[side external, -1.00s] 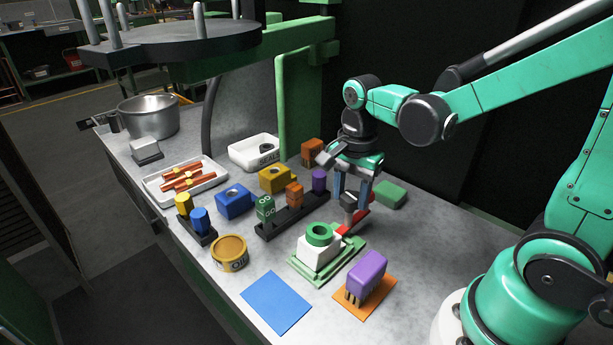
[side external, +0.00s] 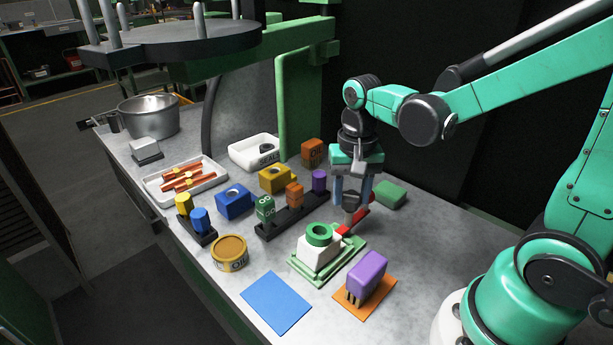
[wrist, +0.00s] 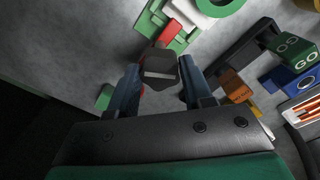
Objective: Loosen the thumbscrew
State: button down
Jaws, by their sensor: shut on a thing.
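The thumbscrew is a dark grey knob (wrist: 160,70) between my gripper's fingertips in the wrist view; in the side view the knob (side external: 350,202) sits above a red part (side external: 356,220). The red part reaches the fixture, a white block (side external: 318,254) with a green ring (side external: 319,235) on a green stepped base (side external: 308,277). My gripper (side external: 352,200) points down and is shut on the knob, one blue-grey finger on each side. The exact finger contact and the screw's shaft are hidden.
A purple-topped brush (side external: 369,270) stands on an orange mat (side external: 345,308), in front of the fixture. A green block (side external: 390,194) lies right of my gripper. A dark rack (side external: 283,223) with coloured pieces stands to the left. A blue mat (side external: 275,301) is bare.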

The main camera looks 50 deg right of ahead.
aim_at(351, 197)
jog(key=n, duration=1.1)
jog(key=shift+n, duration=0.4)
dwell(0.3)
jog(key=shift+c, duration=1.8)
grip_release()
jog(key=shift+r, duration=2.8)
